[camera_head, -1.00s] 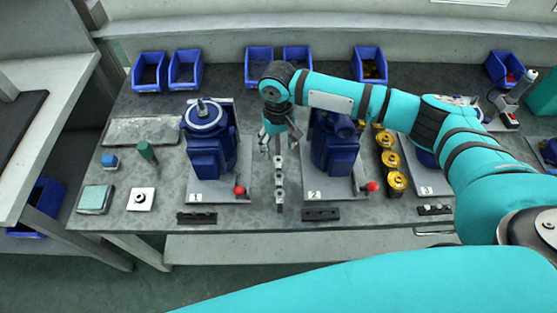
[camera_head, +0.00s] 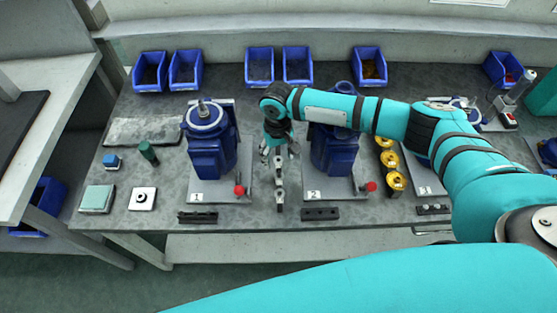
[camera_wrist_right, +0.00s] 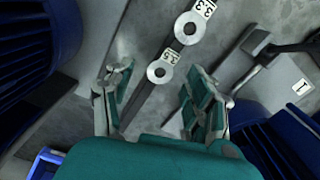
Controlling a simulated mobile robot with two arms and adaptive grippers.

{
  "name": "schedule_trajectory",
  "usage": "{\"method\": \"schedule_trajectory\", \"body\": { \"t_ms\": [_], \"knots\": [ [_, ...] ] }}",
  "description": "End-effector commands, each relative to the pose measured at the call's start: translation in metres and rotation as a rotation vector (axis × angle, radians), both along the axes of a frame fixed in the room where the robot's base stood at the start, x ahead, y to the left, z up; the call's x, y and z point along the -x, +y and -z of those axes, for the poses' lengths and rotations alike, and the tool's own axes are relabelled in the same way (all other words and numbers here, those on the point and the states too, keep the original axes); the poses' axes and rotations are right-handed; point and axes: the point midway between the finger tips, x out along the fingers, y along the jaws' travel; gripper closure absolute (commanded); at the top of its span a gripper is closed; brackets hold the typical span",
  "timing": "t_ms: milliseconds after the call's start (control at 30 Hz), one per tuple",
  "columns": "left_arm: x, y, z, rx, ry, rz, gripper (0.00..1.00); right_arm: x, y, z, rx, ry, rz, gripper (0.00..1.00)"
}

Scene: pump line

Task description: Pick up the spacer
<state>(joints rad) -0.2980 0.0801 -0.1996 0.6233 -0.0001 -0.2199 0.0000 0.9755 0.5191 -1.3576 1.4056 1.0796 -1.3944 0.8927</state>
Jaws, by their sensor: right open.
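Flat grey ring spacers lie in a row on a dark narrow rail between pump stations 1 and 2. In the right wrist view, one spacer (camera_wrist_right: 160,72) with a tag that seems to read 3.5 lies near and between my fingertips. A second spacer (camera_wrist_right: 190,28), tagged about 3.3, lies beyond it. In the head view the row shows as small grey spacers (camera_head: 280,192). My right gripper (camera_head: 278,153) is open and empty over the back end of the row; its two spread fingers show in the right wrist view (camera_wrist_right: 158,82). My left gripper is not in view.
Blue pumps stand close on both sides of the row, at the left (camera_head: 211,155) and right (camera_head: 333,155). Red-knobbed levers (camera_head: 239,190) stand at their front. Yellow parts (camera_head: 390,162) are to the right. Blue bins (camera_head: 259,70) line the back.

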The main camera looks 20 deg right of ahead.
Motion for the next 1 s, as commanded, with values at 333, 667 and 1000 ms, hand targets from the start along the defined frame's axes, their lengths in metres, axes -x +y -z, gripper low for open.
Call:
{"method": "schedule_trajectory", "body": {
  "t_ms": [333, 667, 1000],
  "knots": [
    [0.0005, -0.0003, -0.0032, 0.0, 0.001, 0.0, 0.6, 0.0003, -0.0004, 0.0028, 0.001, 0.001, 0.0, 0.44],
    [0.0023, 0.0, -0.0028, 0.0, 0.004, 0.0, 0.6, 0.0002, -0.0003, 0.0026, 0.001, 0.0, 0.0, 0.7],
    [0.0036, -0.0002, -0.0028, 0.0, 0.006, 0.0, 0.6, 0.0001, -0.0004, 0.0025, 0.001, 0.0, 0.0, 0.86]
  ]
}}
